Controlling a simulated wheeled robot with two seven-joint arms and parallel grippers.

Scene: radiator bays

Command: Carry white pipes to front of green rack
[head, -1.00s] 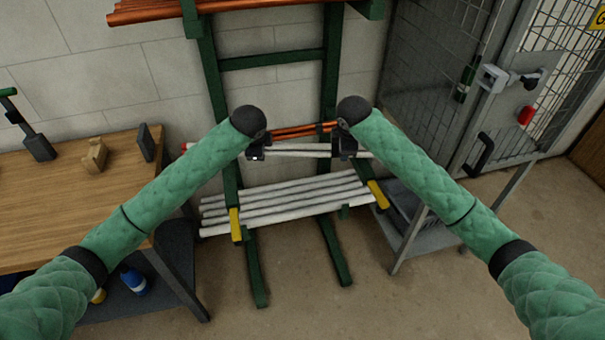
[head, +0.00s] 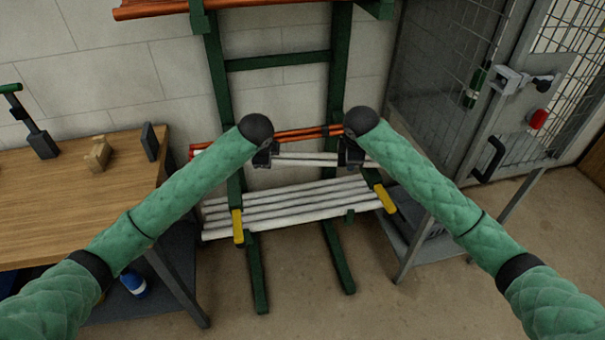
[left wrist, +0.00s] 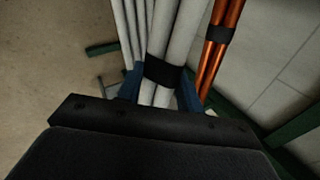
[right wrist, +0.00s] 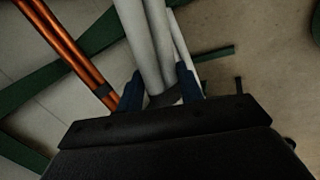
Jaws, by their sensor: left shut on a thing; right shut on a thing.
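A bundle of white pipes (head: 306,159) is held level across the front of the green rack (head: 278,62), above its lower arms. My left gripper (head: 265,157) is shut on the bundle's left part and my right gripper (head: 350,155) on its right part. A black band wraps the pipes between the fingers in the left wrist view (left wrist: 160,88). The right wrist view also shows the held pipes (right wrist: 143,35) between the blue fingers. Several other white pipes (head: 285,204) lie on the rack's lower, yellow-tipped arms. The bundle's ends are partly hidden in the head view.
Orange copper pipes (head: 300,133) sit behind the bundle, with more on the upper arms (head: 160,8). A wooden workbench (head: 50,205) stands left. A grey low table (head: 425,240) and a mesh cage door (head: 505,130) are right. The floor in front is clear.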

